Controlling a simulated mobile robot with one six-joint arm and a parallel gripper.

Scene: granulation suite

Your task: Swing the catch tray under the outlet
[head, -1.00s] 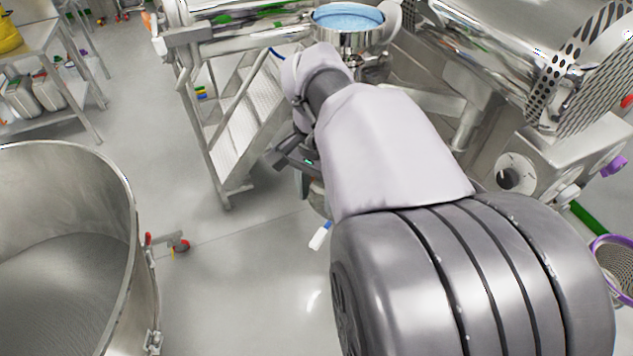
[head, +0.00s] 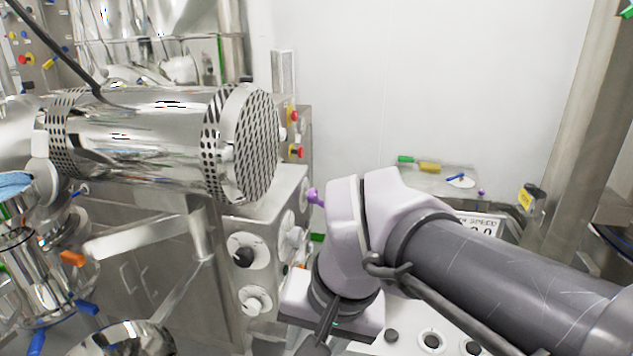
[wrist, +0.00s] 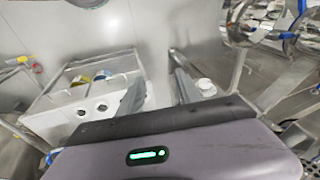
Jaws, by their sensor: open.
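I cannot pick out the catch tray for certain. A shiny round steel dish (head: 125,341) is cut off at the lower left edge of the head view and may be it. Above and left of it stands a steel vessel (head: 35,278) with a pale blue top; I cannot tell whether its lower end is the outlet. My gripper (wrist: 158,68) is open in the wrist view, with nothing between its fingers. In the head view it is mostly hidden below my wrist, at the lower middle, well right of the dish.
A large steel drum machine (head: 150,140) with perforated ends fills the left. Its control cabinet (head: 255,235) with knobs stands close left of my wrist. A white-topped bench (head: 455,335) with dials lies below my arm. A steel column (head: 580,130) rises at right.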

